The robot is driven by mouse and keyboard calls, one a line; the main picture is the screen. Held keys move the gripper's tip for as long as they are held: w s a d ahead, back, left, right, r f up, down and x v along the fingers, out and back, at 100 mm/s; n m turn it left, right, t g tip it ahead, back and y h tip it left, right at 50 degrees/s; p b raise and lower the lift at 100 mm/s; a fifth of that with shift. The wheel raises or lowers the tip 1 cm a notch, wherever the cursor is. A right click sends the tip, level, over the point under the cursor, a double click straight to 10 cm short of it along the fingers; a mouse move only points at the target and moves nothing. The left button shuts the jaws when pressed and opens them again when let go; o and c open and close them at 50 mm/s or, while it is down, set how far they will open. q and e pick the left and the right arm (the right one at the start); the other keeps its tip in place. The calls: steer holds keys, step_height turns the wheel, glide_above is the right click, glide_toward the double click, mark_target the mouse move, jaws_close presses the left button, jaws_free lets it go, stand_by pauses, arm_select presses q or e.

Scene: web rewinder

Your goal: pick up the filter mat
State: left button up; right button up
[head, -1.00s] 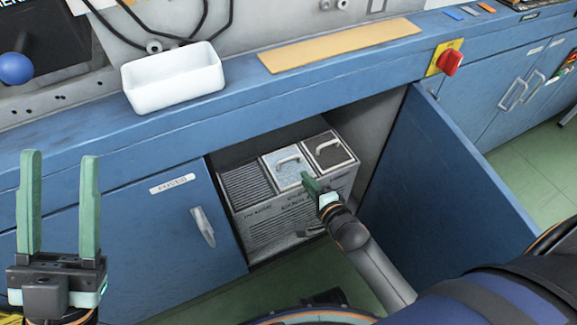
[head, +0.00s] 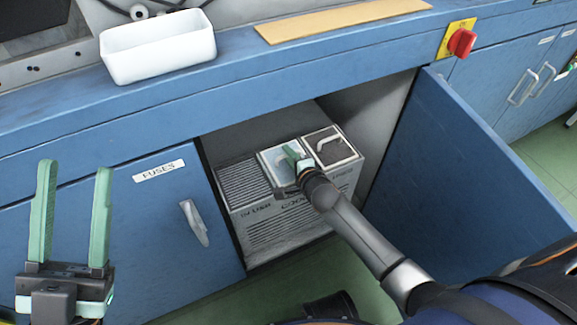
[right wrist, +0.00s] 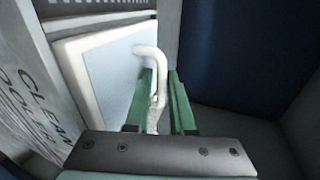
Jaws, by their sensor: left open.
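A pale blue filter mat (head: 274,158) in a white frame with a handle is set in the top of a grey cooler box (head: 235,206) inside the open cabinet. A second framed panel (head: 332,148), dark with a pale rim and handle, is right beside it. My right gripper (head: 291,153) is over the pale mat and covers part of it. In the right wrist view, the fingers (right wrist: 161,95) stand on either side of the mat's white handle (right wrist: 150,52), with a narrow gap showing; the pale mat (right wrist: 105,72) is at left. My left gripper (head: 74,215) is open and empty at the lower left.
The cabinet door (head: 460,165) stands open at the right of my right arm. A closed door labelled FUSES (head: 120,225) is at the left. On the blue bench above are a white bin (head: 157,50) and a tan board (head: 340,20). A red switch (head: 461,42) is at upper right.

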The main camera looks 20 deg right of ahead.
steer(key=shift+w, duration=0.1)
jaws_close()
stand_by(0.5)
steer(key=shift+r, duration=0.1)
